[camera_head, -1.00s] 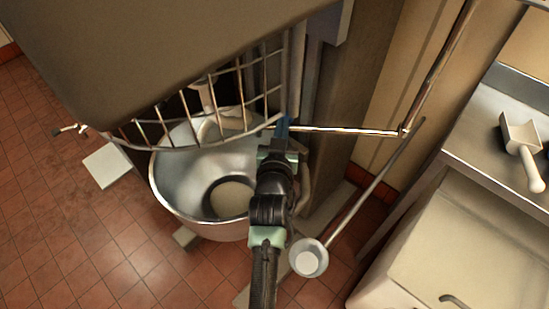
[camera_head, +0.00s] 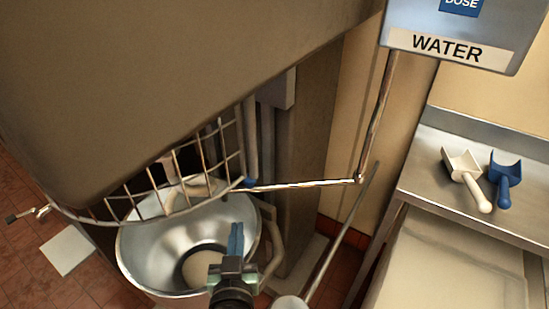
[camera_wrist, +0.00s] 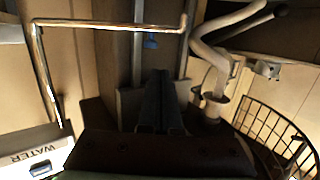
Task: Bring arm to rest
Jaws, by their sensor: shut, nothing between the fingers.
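My gripper (camera_head: 236,230) shows at the bottom of the head view, its slim blue fingers together with nothing between them. It appears in front of the steel mixer bowl (camera_head: 140,252), below the blue-tipped end of the water pipe (camera_head: 310,185). In the wrist view, my gripper's fingers (camera_wrist: 160,85) look dark and close together, pointing into the scene. The water pipe (camera_wrist: 110,27) crosses the top left there. Part of the bowl is hidden behind my gripper, and a pale mass (camera_head: 200,268) lies in its bottom.
The wire guard (camera_head: 150,200) and mixer body (camera_head: 150,80) stand over the bowl. A WATER dosing box (camera_head: 455,25) hangs at the upper right. A white scoop (camera_head: 466,178) and blue scoop (camera_head: 505,180) lie on the steel counter (camera_head: 425,185). The wire guard also shows in the wrist view (camera_wrist: 275,130).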

